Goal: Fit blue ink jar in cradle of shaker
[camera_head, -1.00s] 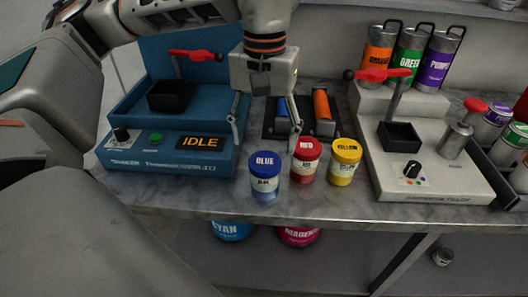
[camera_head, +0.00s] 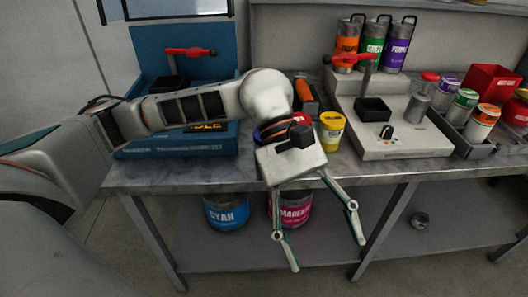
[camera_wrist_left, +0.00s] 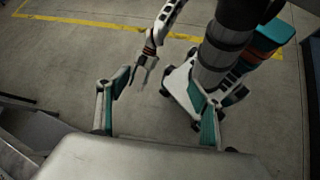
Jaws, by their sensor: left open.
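The blue ink jar is hidden behind my left wrist in the head view, apart from a possible sliver of blue. My left gripper (camera_head: 328,257) is open and empty, fingers spread and pointing down beyond the table's front edge. Its fingers also show spread over the floor in the left wrist view (camera_wrist_left: 160,112). A blue machine (camera_head: 128,128) at the left and a pale machine (camera_head: 405,140) at the right each carry a black box-shaped cradle, one left (camera_head: 168,84), one right (camera_head: 373,110), under a red-handled clamp. My right gripper (camera_wrist_left: 145,70) shows small in the wrist view, its opening unclear.
The yellow jar (camera_head: 332,128) stands right of my left wrist; the red jar is largely hidden. Orange, green and purple canisters (camera_head: 372,45) stand at the back. A grey tray (camera_head: 455,130) holds several jars. Cyan (camera_head: 227,212) and magenta (camera_head: 296,210) tubs sit below the table.

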